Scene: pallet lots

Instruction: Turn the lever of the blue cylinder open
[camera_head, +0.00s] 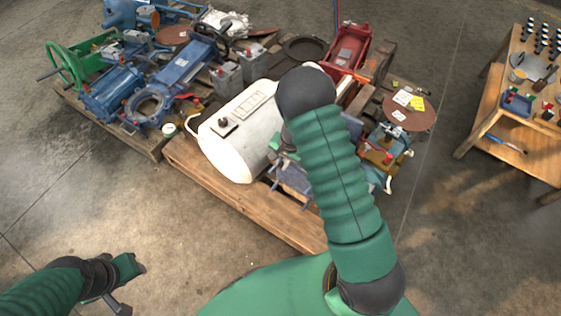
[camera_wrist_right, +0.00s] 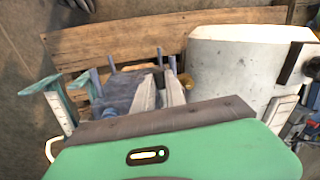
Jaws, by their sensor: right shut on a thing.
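The blue cylinder (camera_head: 291,181) is a blue-grey fitting beside the white tank on the front pallet, partly covered by my right arm. In the right wrist view its blue-grey body (camera_wrist_right: 118,90) lies just beyond the fingers, with thin upright posts around it. My right gripper (camera_wrist_right: 160,92) has its two pale fingers close together at the cylinder, shut on a part that looks like its lever. The gripped part is mostly hidden between the fingers. My left gripper (camera_head: 128,287) hangs over bare floor at the lower left, away from the pallets; its jaws are unclear.
The white tank (camera_head: 228,150) stands close to the left of the cylinder on the wooden pallet (camera_head: 243,203). Blue valves (camera_head: 183,62) and a green handwheel (camera_head: 63,66) crowd the left pallet. A wooden table (camera_head: 487,112) is at the right. The front floor is clear.

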